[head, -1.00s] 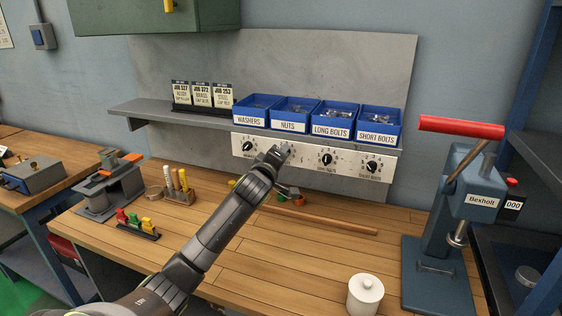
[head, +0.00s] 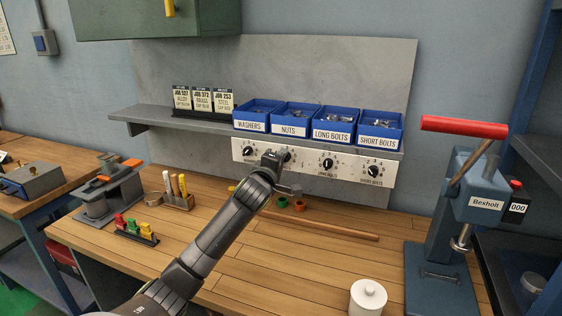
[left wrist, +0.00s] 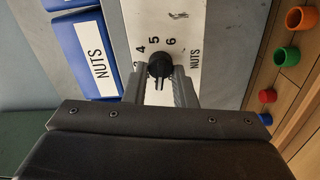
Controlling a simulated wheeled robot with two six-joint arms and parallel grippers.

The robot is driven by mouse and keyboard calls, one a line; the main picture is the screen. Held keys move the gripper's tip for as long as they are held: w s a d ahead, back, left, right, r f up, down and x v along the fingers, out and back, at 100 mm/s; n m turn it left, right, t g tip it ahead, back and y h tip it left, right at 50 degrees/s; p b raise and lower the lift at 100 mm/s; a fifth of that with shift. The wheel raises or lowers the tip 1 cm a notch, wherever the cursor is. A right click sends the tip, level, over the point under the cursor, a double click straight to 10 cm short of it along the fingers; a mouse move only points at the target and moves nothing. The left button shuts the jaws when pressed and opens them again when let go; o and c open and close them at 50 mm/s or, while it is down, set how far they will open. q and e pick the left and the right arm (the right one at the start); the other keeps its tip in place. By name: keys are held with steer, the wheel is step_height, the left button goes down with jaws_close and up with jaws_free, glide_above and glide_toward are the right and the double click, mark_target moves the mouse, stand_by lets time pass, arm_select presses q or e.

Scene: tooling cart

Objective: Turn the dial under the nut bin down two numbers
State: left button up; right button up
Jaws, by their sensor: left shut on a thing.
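The nuts bin (head: 293,118) is a blue tray labelled NUTS on the shelf; it also shows in the left wrist view (left wrist: 82,50). Below it on the white dial panel (head: 255,151) is the black nuts dial (left wrist: 159,66), with the numbers 4, 5 and 6 and the word NUTS beside it. My left gripper (left wrist: 161,80) is shut on this dial, one finger on each side. In the head view my left gripper (head: 276,158) partly covers the dial. The dial's pointer and other numbers are hidden or unclear. My right gripper is not in view.
Other dials sit on the panel: washers (head: 247,150), long bolts (head: 327,163) and short bolts (head: 373,171). A press (head: 470,215) stands at right, a white jar (head: 368,298) in front.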

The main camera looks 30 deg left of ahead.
arm_select(q)
steer(key=o, duration=1)
steer(key=shift+s, duration=0.1)
steer(key=b+v, duration=0.2)
steer(key=v, duration=1.5)
steer(key=shift+b, duration=0.3)
steer(key=shift+s+a+f, duration=0.1)
